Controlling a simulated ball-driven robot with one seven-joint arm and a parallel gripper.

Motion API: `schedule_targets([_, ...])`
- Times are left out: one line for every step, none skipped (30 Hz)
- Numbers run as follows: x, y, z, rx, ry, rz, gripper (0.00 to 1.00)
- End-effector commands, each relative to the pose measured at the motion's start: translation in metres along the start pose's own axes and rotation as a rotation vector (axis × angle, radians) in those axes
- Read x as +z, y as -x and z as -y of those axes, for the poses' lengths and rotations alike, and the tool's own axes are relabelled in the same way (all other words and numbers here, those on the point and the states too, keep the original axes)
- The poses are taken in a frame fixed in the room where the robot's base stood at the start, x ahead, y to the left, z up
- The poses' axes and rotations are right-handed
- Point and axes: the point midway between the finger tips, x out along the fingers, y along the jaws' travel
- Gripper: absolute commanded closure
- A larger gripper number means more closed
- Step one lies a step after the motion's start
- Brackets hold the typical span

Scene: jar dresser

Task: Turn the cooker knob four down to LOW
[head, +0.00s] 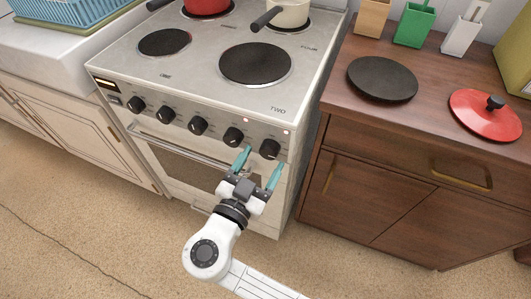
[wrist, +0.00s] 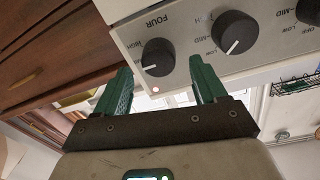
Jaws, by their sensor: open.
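Cooker knob four (head: 270,148) is the rightmost black knob on the cooker's front panel. In the wrist view, knob four (wrist: 157,57) sits beside the printed word FOUR, and its white pointer line points roughly left. A HIGH mark shows near it; its LOW mark is not clear. My gripper (head: 262,161) is open, its two teal fingers reaching toward the panel just below knob four. In the wrist view, my gripper (wrist: 163,73) has its fingertips on either side of this knob, with nothing held. Whether they touch it I cannot tell.
A neighbouring knob (head: 233,136) sits close to the left finger. A cream pan (head: 288,14) and a red pot (head: 207,6) stand on the rear burners. A wooden dresser (head: 400,170) stands close on the right.

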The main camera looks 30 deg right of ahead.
Motion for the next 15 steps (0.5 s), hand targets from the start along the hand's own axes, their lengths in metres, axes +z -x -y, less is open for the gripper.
schedule_targets([0.000, -0.007, -0.001, 0.004, 0.001, -0.001, 0.29])
schedule_targets([0.000, -0.011, 0.000, 0.003, 0.001, 0.000, 0.29])
schedule_targets([0.000, -0.015, -0.001, 0.003, 0.001, 0.000, 0.29])
schedule_targets([0.000, -0.018, 0.000, 0.003, 0.001, 0.000, 0.29])
schedule_targets([0.000, -0.020, 0.000, 0.001, 0.001, 0.000, 0.29])
schedule_targets([0.000, -0.022, 0.000, 0.001, 0.001, 0.000, 0.29])
schedule_targets([0.000, -0.024, 0.000, 0.001, 0.001, 0.000, 0.29])
schedule_targets([0.000, -0.025, 0.000, 0.001, 0.001, 0.001, 0.29])
schedule_targets([0.000, -0.026, 0.000, 0.001, 0.001, 0.001, 0.29])
schedule_targets([0.000, -0.026, 0.000, 0.001, 0.001, 0.001, 0.29])
schedule_targets([0.000, -0.026, 0.000, 0.001, 0.001, 0.001, 0.29])
schedule_targets([0.000, -0.027, 0.000, 0.001, 0.001, 0.001, 0.29])
schedule_targets([0.000, -0.027, 0.000, 0.001, 0.001, 0.001, 0.29])
schedule_targets([0.000, -0.027, 0.000, 0.001, 0.001, 0.001, 0.29])
schedule_targets([0.000, -0.026, 0.000, 0.001, 0.001, 0.001, 0.29])
